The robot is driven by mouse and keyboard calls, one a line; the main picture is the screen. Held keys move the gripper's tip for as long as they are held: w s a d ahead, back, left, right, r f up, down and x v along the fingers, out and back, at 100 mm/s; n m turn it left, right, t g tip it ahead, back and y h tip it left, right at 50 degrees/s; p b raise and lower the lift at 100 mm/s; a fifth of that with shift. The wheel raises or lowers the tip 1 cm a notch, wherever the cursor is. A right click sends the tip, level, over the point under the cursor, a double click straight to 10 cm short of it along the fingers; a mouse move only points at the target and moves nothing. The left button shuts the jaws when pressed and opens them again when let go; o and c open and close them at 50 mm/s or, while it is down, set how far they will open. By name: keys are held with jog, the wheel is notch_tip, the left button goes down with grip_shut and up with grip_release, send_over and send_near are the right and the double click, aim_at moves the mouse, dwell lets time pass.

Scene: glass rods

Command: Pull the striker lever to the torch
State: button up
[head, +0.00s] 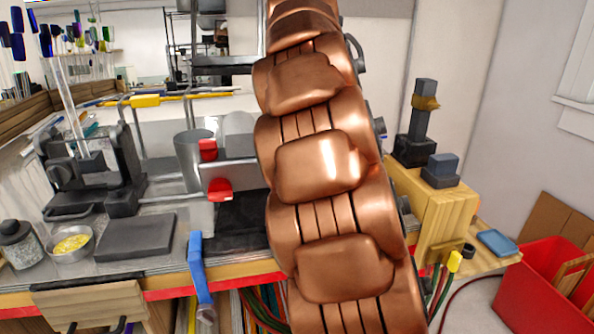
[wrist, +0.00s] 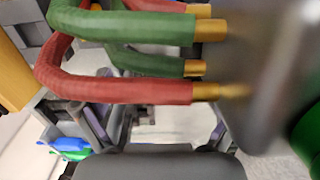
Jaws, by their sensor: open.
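My gripper (wrist: 156,122) shows at the bottom of the wrist view, with its two fingers apart and nothing visible between them. A red hose (wrist: 120,92) and a green hose (wrist: 140,27) with brass fittings cross close in front of it. They run into a blurred grey metal body (wrist: 275,75) at the right, which may be part of the torch; I cannot tell. I cannot make out the striker lever for certain in either view. In the head view my copper arm covers the middle, and my gripper does not show.
The bench carries a dark slab (head: 135,237), a bowl with yellow contents (head: 72,243), a jar (head: 17,245) and a metal cylinder (head: 193,160). A blue bent piece (head: 198,267) hangs at the front edge. A red bin (head: 535,300) stands at the right.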

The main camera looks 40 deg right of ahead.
jog(key=shift+r, duration=0.1)
jog(key=r+p, duration=0.2)
jog(key=s+r+p, duration=0.1)
jog(key=r+p, duration=0.1)
jog(key=r, duration=0.1)
jog(key=a+r+p, duration=0.1)
jog(key=r+p, duration=0.1)
jog(key=r, duration=0.1)
jog(key=shift+s, duration=0.25)
jog(key=shift+s+f, duration=0.1)
